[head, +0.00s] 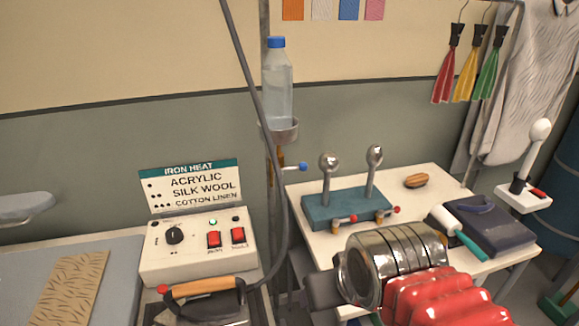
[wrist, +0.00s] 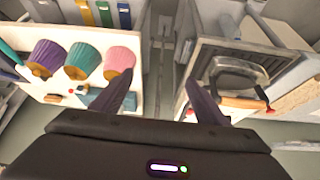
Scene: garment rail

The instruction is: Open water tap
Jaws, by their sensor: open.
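In the head view a clear water bottle (head: 278,85) with a blue cap stands in a metal ring holder (head: 281,131) on a pole. Below the holder a brass tap (head: 280,157) shows, with a short lever ending in a blue handle (head: 302,167) pointing right. In the wrist view my gripper (wrist: 161,98) is open, its two dark fingers apart with nothing between them. The bottle and its blue-handled tap cannot be made out in the wrist view. My arm fills the lower right of the head view, below and to the right of the tap.
A grey hose (head: 254,85) hangs close to the tap. The iron (head: 203,296) and control box (head: 200,245) are at left. A teal block (head: 345,207) carries red-handled valves. Pink (wrist: 119,61), teal and purple cups show in the wrist view.

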